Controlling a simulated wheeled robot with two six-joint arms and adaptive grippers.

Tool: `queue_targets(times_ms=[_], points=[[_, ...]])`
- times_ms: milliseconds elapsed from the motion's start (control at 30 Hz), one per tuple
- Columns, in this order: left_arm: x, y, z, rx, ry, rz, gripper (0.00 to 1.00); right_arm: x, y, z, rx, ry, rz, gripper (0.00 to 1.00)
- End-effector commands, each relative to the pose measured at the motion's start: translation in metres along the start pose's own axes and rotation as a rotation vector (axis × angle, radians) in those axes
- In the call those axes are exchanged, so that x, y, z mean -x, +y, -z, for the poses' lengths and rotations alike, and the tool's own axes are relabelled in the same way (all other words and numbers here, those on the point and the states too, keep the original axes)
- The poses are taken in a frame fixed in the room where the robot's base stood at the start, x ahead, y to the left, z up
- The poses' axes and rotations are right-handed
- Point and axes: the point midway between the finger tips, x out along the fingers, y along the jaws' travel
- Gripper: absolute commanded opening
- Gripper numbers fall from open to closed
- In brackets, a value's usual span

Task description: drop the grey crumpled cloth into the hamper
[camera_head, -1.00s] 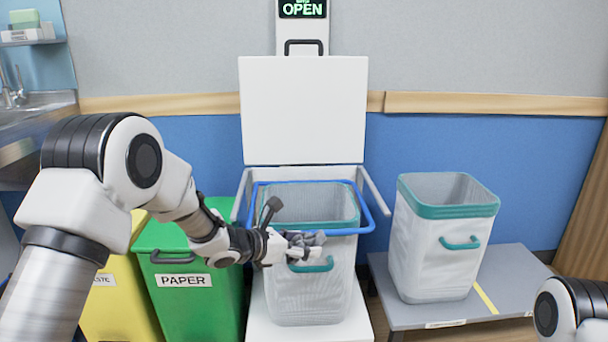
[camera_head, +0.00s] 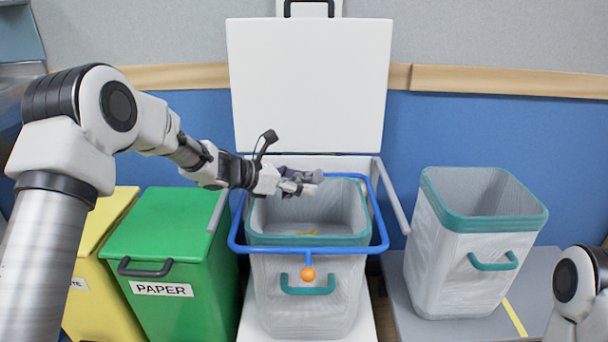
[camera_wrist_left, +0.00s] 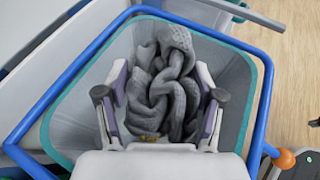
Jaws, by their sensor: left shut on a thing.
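The grey crumpled cloth (camera_wrist_left: 165,85) is between the fingers of my left gripper (camera_wrist_left: 160,100) in the left wrist view. My left gripper (camera_head: 300,186) is shut on it and holds it over the open top of the middle hamper. The hamper (camera_head: 305,275) is white with a teal rim and stands inside a blue frame (camera_head: 240,249) with an orange knob (camera_head: 308,274). In the head view the cloth (camera_head: 300,174) is partly hidden by the gripper. My right gripper is out of view; only part of my right arm shows at the lower right.
A white lid (camera_head: 308,85) stands open behind the hamper. A second white bin with a teal rim (camera_head: 465,260) stands on a grey bench (camera_head: 420,320) at right. A green PAPER bin (camera_head: 165,235) and a yellow bin (camera_head: 90,290) stand at left.

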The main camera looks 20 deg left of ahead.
Motion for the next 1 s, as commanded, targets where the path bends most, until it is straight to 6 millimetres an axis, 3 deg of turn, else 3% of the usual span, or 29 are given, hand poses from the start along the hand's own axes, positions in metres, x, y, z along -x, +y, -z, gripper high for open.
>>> queue_targets(times_ms=[100, 300, 600, 633, 700, 1000], points=[[-0.009, -0.001, 0.021, 0.001, 0.002, 0.001, 0.53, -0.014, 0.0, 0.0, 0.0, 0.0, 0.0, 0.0], [-0.018, 0.0, 0.043, 0.0, 0.001, 0.0, 0.53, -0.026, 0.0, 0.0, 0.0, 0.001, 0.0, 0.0], [-0.019, -0.001, 0.045, 0.0, 0.001, 0.0, 0.53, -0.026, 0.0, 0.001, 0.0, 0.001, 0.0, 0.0], [-0.019, -0.001, 0.045, 0.0, 0.001, 0.0, 0.78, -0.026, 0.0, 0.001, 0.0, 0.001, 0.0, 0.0], [-0.019, -0.001, 0.045, 0.0, 0.001, 0.0, 0.97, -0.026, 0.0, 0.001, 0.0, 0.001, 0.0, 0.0], [-0.018, 0.0, 0.045, 0.0, 0.001, 0.0, 0.97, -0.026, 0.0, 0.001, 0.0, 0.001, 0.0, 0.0]])
